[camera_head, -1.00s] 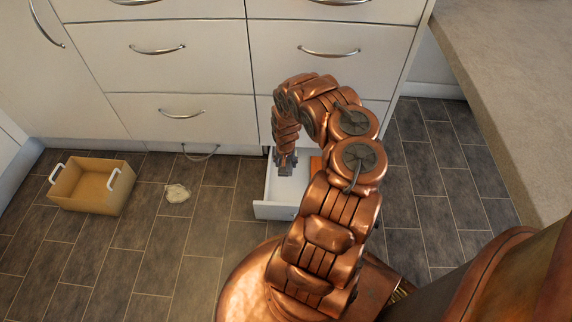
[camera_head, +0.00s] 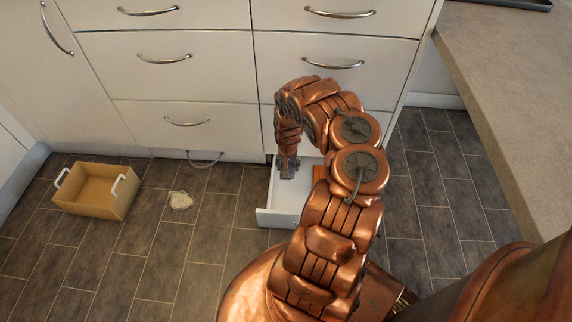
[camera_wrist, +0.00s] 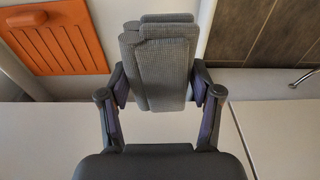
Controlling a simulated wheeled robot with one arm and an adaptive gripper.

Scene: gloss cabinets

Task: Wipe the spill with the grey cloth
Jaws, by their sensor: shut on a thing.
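My gripper (camera_head: 287,168) is over the open low drawer (camera_head: 290,200) at the foot of the cabinets. In the wrist view my gripper (camera_wrist: 160,95) is shut on the grey cloth (camera_wrist: 158,60), a folded, textured bundle between its two fingers. The cloth is hard to make out in the head view. A pale, irregular patch, which looks like the spill (camera_head: 180,200), lies on the dark tiled floor to the left of the drawer, apart from my gripper.
A tan box with white handles (camera_head: 95,190) stands on the floor left of the patch. An orange slatted thing (camera_wrist: 52,38) lies in the drawer beside the cloth. A counter (camera_head: 510,90) runs along the right. Floor between box and drawer is otherwise clear.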

